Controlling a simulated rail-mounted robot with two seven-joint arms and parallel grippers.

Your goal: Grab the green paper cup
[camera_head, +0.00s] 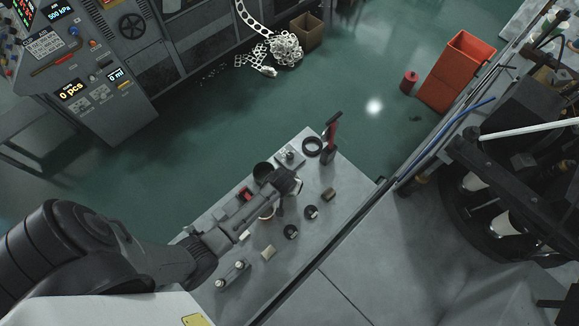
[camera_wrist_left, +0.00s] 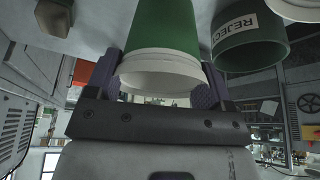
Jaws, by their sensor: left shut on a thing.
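The green paper cup (camera_wrist_left: 163,28) has a green wall and a white rim, and fills the upper middle of the left wrist view. My left gripper (camera_wrist_left: 158,78) has one finger on each side of it near the rim and is shut on it. In the head view my left gripper (camera_head: 286,184) is over the grey table (camera_head: 222,277), and mostly hides the cup there. I cannot tell whether the cup touches the table. My right gripper is not in view.
A dark green container labelled REJECT (camera_wrist_left: 248,42) stands close beside the cup; a pale rim (camera_wrist_left: 300,8) shows past it.

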